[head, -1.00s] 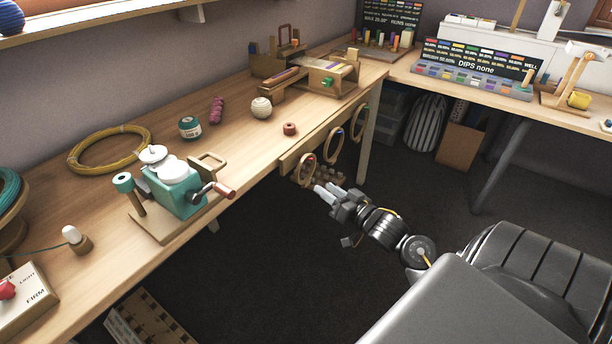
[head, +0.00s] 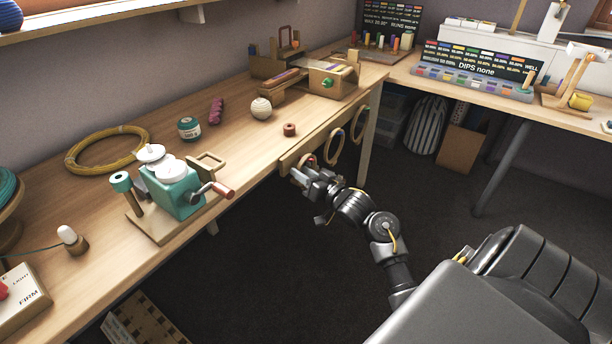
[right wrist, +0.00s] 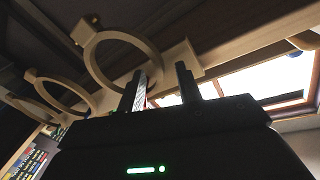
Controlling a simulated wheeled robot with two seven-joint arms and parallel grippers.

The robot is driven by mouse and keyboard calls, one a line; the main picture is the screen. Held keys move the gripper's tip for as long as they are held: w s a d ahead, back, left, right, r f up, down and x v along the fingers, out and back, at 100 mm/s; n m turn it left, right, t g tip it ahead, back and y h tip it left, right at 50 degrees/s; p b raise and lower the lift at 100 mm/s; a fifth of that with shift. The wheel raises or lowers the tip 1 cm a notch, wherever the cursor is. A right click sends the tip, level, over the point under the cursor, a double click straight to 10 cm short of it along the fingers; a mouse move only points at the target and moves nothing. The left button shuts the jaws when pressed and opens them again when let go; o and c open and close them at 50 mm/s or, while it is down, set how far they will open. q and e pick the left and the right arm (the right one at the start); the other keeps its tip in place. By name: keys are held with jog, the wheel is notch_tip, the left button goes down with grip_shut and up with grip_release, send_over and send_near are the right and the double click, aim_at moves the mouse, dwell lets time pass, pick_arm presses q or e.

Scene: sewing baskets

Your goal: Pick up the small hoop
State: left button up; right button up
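Wooden hoops hang in a row from a rail on the front edge of the bench. The nearest hoop (head: 308,157) is mostly hidden behind my right gripper (head: 299,178) in the head view. In the right wrist view this hoop (right wrist: 89,62) is large and close, with its right rim by the fingertips of my right gripper (right wrist: 160,70). The fingers are apart with no hoop clearly gripped; I cannot tell whether they touch the rim. A middle hoop (head: 329,149) and a far hoop (head: 353,124) hang beyond. My left gripper is out of view.
The wooden bench top (head: 240,150) overhangs the rail. On it are a teal winder (head: 180,192) with a crank, a yarn ball (head: 261,108) and a yellow coil (head: 75,157). The dark floor (head: 270,270) below is open.

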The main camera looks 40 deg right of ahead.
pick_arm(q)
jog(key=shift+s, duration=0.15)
pick_arm(e)
jog(key=shift+c, duration=0.9)
grip_shut()
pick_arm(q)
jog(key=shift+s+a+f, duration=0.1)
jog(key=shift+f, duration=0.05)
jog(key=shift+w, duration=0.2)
pick_arm(e)
jog(key=shift+r, duration=0.1)
jog(key=r+p, duration=0.1)
jog(key=r, duration=0.1)
jog(key=s+r+p, duration=0.1)
jog(key=r, duration=0.1)
jog(key=shift+a+r, duration=0.15)
jog(key=shift+r, duration=0.1)
pick_arm(q)
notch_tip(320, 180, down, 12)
jog(key=p, duration=0.3)
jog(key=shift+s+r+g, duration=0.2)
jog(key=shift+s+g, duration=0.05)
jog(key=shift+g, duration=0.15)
pick_arm(e)
jog(key=s+a+r, duration=0.3)
jog(key=s+r, duration=0.5)
jog(key=s, duration=0.4)
jog(key=shift+s+a+r, duration=0.2)
jog(key=shift+a, duration=0.2)
